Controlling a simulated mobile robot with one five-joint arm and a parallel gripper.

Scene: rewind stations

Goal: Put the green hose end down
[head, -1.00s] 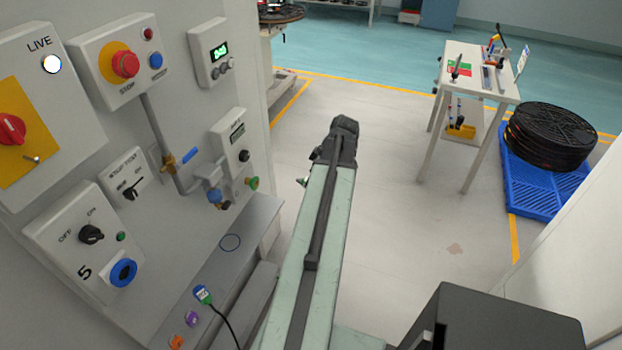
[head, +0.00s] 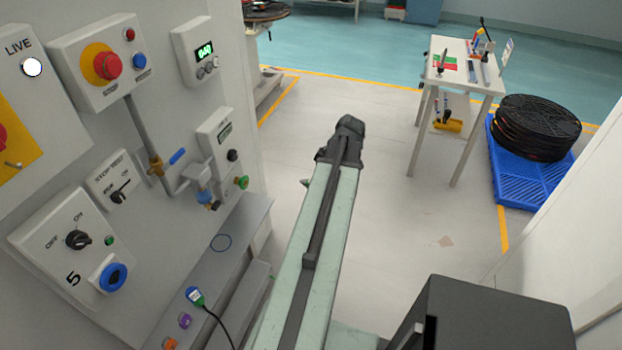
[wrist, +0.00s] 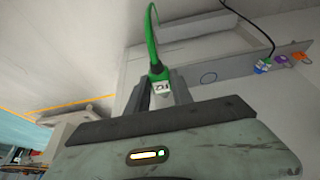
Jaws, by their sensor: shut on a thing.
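In the head view my arm hides most of the gripper and the hose end.
On the ledge's near part are a blue-green plug (head: 195,296) with a black cable, a purple fitting (head: 185,320) and an orange one (head: 169,343). Valves and a green fitting (head: 241,182) stick out above. Open floor (head: 400,230) lies to the right, before a white table (head: 462,82).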

